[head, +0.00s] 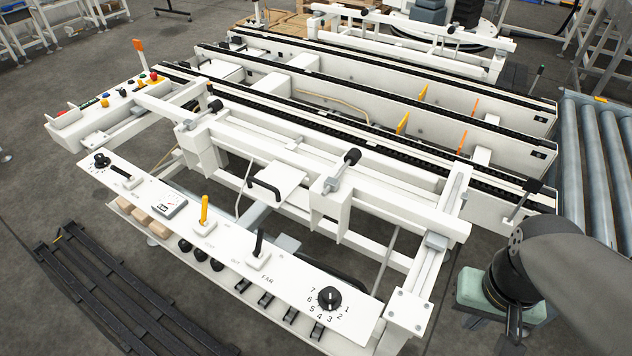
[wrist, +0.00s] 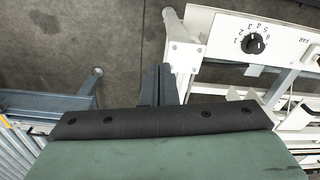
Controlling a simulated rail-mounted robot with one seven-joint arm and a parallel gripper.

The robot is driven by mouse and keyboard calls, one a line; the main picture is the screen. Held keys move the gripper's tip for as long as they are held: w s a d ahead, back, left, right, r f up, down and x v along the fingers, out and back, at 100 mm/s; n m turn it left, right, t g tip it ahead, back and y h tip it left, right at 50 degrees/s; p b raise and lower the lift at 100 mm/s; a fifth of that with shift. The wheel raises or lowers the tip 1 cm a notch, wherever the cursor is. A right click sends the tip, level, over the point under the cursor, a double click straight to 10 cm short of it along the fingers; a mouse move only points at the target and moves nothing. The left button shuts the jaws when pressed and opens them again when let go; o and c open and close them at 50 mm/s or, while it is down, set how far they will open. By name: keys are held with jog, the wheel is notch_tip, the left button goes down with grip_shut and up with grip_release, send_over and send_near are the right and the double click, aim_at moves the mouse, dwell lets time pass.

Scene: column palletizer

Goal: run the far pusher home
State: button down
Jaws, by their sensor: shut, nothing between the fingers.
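The white control panel (head: 215,245) runs along the front of the machine. Its FAR section has a black-handled lever (head: 258,244), standing roughly upright, with small OUT and IN lettering nearby. A black numbered dial (head: 329,298) is to its right and also shows in the wrist view (wrist: 254,43). A yellow-handled lever (head: 204,212) stands further left. Pusher carriages ride on the white frame, one with a black knob (head: 352,157); I cannot tell which is the far one. My gripper (wrist: 157,85) is shut and empty, beside the panel's dial end, apart from the lever.
A roller conveyor (head: 600,150) lies at the right. A button box (head: 120,100) is at the back left. Black rails (head: 110,290) lie on the floor at front left. A white frame post (head: 405,315) stands between my gripper and the panel.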

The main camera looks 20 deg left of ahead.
jog(key=shift+a, duration=0.2)
